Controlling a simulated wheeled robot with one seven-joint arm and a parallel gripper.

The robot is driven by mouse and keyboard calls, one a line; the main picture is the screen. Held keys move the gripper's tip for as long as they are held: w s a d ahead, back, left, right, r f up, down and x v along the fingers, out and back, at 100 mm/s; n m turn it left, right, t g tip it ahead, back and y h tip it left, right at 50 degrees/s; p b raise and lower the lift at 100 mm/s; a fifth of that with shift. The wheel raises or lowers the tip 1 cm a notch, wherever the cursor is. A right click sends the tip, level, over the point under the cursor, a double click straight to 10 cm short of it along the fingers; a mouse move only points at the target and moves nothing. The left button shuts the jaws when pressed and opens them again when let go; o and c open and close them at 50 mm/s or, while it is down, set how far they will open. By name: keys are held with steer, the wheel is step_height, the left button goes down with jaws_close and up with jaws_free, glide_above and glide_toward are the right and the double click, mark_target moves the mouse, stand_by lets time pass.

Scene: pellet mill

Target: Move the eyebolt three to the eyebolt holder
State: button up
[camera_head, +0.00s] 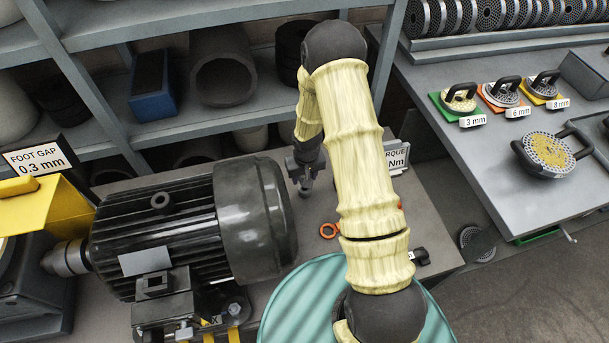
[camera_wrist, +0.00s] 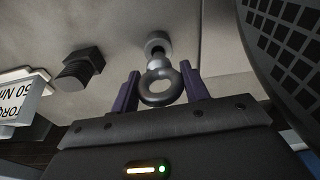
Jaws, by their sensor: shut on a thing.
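My gripper (camera_wrist: 160,72) is shut on a grey metal eyebolt (camera_wrist: 160,88), with its ring between the two purple fingers in the wrist view. A round grey collar (camera_wrist: 157,44) shows just beyond the ring; I cannot tell whether it is part of the eyebolt or a separate holder. In the head view my gripper (camera_head: 304,172) hangs over the bench between the motor and my arm link, and the eyebolt is too small to make out clearly. I cannot identify the eyebolt holder for certain.
A large black motor (camera_head: 175,225) stands close left of my gripper. An orange ring (camera_head: 329,231) lies on the bench. A dark threaded, block-headed piece (camera_wrist: 80,68) is near the eyebolt. A teal round drum (camera_head: 290,300) stands in front.

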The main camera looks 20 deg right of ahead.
stand_by(0.4)
steer(key=shift+f+b, duration=1.4)
steer(key=shift+f, duration=0.25)
steer(key=shift+f, duration=0.15)
steer(key=o, duration=1.7)
steer(key=shift+s+r+p, duration=0.2)
steer(key=shift+r+p, duration=0.75)
steer(key=shift+r, duration=0.55)
steer(key=shift+s+r+p, duration=0.15)
steer(key=shift+r+p, duration=0.85)
steer(key=shift+r, duration=0.45)
steer(key=shift+s+r+p, duration=0.2)
steer(key=shift+r+p, duration=0.75)
steer(key=shift+r, duration=0.55)
steer(key=shift+r, duration=0.15)
